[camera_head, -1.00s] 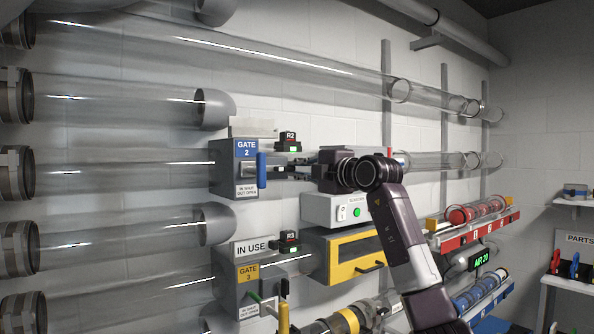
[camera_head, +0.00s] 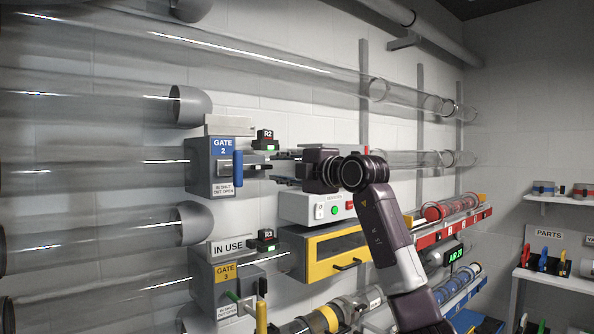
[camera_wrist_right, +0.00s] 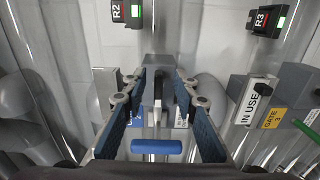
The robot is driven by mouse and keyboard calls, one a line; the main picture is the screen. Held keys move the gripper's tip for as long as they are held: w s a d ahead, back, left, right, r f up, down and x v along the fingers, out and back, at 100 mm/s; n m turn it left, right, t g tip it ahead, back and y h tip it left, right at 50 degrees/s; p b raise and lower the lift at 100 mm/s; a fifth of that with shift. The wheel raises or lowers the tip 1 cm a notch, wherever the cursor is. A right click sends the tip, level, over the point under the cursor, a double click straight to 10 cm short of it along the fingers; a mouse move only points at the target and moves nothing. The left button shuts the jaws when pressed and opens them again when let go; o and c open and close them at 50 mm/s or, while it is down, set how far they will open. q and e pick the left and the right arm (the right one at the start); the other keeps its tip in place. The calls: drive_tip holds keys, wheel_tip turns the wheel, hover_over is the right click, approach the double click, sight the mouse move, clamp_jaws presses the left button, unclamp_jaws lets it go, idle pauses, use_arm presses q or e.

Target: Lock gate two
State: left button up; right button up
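Gate 2 is a grey box (camera_head: 203,178) with a blue "GATE 2" label on a clear tube at the left of the head view. Its blue handle (camera_head: 238,168) hangs upright at the box's right side. My right gripper (camera_head: 272,166) points left at the gate, its fingers just right of the handle. In the right wrist view my right gripper (camera_wrist_right: 160,82) is open, its two blue-padded fingers apart. The blue handle (camera_wrist_right: 157,147) and a grey part of the gate (camera_wrist_right: 156,75) show between them. I cannot tell whether the fingers touch anything. My left gripper is not in view.
Gate 3 (camera_head: 228,292) is below, with an "IN USE" sign (camera_head: 227,248) and yellow handle (camera_head: 261,317). The R2 box (camera_head: 265,140) sits close above my right gripper. A white switch box (camera_head: 300,208) and yellow-framed cabinet (camera_head: 318,255) lie below my arm.

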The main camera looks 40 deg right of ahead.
drive_tip(key=s, duration=0.9)
drive_tip(key=shift+s+d, duration=0.25)
drive_tip(key=shift+s, duration=0.05)
